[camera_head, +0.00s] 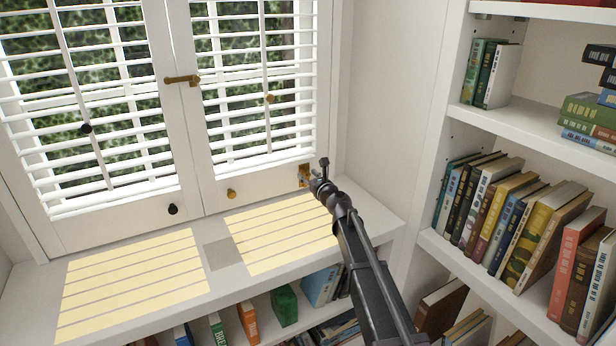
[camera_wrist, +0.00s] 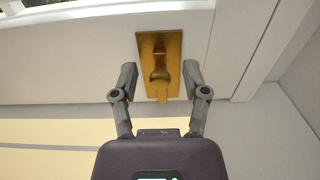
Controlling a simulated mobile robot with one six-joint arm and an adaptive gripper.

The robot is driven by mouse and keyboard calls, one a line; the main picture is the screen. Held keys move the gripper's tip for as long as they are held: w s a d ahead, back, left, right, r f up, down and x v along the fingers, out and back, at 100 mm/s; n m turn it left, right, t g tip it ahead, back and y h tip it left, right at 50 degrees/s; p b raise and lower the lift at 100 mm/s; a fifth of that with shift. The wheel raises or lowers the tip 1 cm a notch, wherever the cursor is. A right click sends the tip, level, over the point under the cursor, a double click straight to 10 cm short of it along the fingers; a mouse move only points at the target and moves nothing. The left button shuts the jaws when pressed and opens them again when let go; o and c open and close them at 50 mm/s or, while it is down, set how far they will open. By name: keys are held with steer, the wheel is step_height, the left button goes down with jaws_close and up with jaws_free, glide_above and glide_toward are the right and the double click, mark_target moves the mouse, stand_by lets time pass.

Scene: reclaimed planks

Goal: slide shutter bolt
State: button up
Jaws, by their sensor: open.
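The shutter bolt (camera_head: 304,174) is a brass fitting at the lower right corner of the right white shutter (camera_head: 262,172). In the wrist view, the bolt (camera_wrist: 146,46) shows as an upright brass plate with a rounded knob and a short lower end. My gripper (camera_wrist: 159,78) is open, with one finger on each side of the bolt's knob. I cannot tell whether either finger touches it. In the head view, my gripper (camera_head: 320,174) is at the bolt's right side and hides part of it.
A brass catch (camera_head: 182,80) spans the two shutters. A brass knob (camera_head: 231,193) and a black knob (camera_head: 173,209) sit on the lower rails. The sill (camera_head: 217,254) below is bare and sunlit. A bookcase (camera_head: 436,130) full of books stands close on the right.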

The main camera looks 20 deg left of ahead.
jaws_close()
steer(key=shift+f+b, duration=1.2)
steer(key=shift+b, duration=0.05)
steer(key=shift+s+r, duration=0.1)
jaws_free()
